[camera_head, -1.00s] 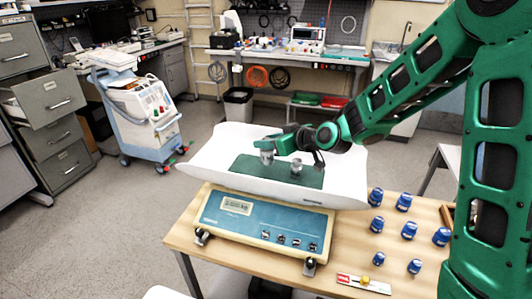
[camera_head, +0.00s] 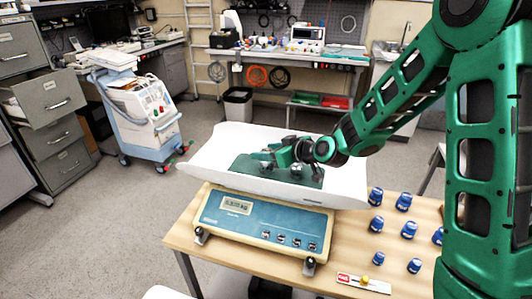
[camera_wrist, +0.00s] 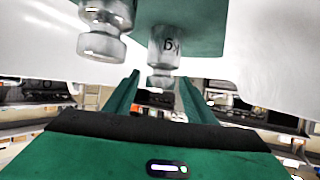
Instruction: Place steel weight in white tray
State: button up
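The white tray (camera_head: 215,150) is the broad curved pan on top of a blue scale, with a green mat (camera_head: 246,167) in it. My gripper (camera_head: 268,154) is low over the mat. In the wrist view, its two green fingers (camera_wrist: 158,80) are apart. A steel weight (camera_wrist: 163,48) marked "kg" appears upside down, standing on the mat, with its knob between the fingertips; I see no clear contact. A second steel weight (camera_wrist: 103,25) is to its left, cut off by the frame edge. In the head view the gripper and wrist partly hide the weights.
The blue scale (camera_head: 265,222) stands on a wooden table (camera_head: 345,245). Several blue-capped vials (camera_head: 376,224) stand on the table to the right. A small red and white strip (camera_head: 363,283) lies at the front.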

jog(key=shift+r, duration=0.1)
jog(key=shift+s+d+r, duration=0.2)
jog(key=shift+s, duration=0.1)
jog(key=v, duration=1.1)
jog(key=shift+s, duration=0.15)
